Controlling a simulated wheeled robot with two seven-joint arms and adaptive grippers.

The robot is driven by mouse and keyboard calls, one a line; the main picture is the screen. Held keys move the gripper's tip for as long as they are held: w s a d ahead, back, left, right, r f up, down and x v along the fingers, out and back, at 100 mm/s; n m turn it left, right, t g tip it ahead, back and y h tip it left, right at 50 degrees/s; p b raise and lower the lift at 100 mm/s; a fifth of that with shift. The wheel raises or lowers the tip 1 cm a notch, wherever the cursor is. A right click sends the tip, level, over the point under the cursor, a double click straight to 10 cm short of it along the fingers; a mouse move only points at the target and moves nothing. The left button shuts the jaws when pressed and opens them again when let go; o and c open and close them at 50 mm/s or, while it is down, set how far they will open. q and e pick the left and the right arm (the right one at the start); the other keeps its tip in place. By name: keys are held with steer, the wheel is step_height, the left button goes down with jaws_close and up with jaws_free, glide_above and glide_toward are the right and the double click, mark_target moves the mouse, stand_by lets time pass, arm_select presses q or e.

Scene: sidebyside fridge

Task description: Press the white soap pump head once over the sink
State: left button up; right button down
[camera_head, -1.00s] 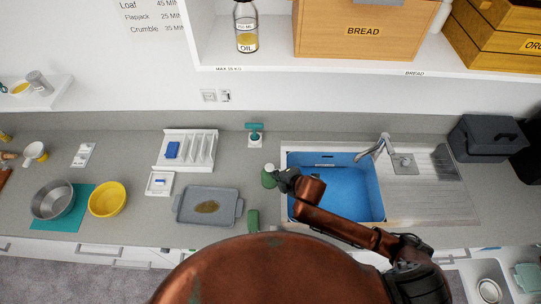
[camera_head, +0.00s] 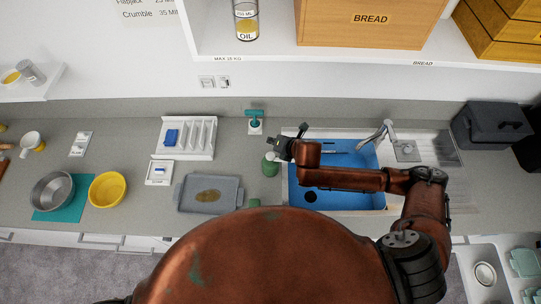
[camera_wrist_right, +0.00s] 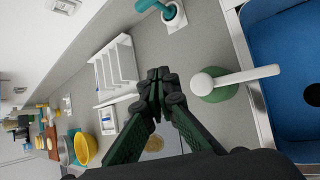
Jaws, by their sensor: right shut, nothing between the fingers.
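The soap bottle (camera_head: 270,167) is green and stands on the counter just left of the sink. In the right wrist view, its white pump head (camera_wrist_right: 203,84) is round on top, with a long white spout reaching right toward the blue sink (camera_wrist_right: 275,40). The blue sink basin (camera_head: 310,195) also shows in the head view, partly covered by my right arm. My right gripper (camera_head: 276,147) is near the bottle's top in the head view. In the wrist view my right gripper (camera_wrist_right: 160,76) is shut and empty, left of the pump head and apart from it. My left gripper is not in view.
A chrome tap (camera_head: 380,132) stands behind the sink. A teal-topped item (camera_head: 255,120) stands behind the bottle. A grey tray (camera_head: 222,187) and a white divided rack (camera_head: 185,137) lie to the left. A shelf (camera_head: 300,55) overhangs the back.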

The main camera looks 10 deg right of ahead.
mark_target(272, 156)
step_height(272, 156, down, 3)
steer(key=b, duration=0.2)
steer(key=shift+a+b, duration=0.1)
steer(key=shift+b, duration=0.3)
step_height(272, 156, down, 4)
steer(key=b, duration=0.4)
steer(key=shift+r, duration=0.1)
steer(key=shift+f, duration=0.75)
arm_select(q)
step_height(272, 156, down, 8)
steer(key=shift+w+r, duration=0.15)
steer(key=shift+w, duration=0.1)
arm_select(e)
steer(key=shift+f, duration=0.45)
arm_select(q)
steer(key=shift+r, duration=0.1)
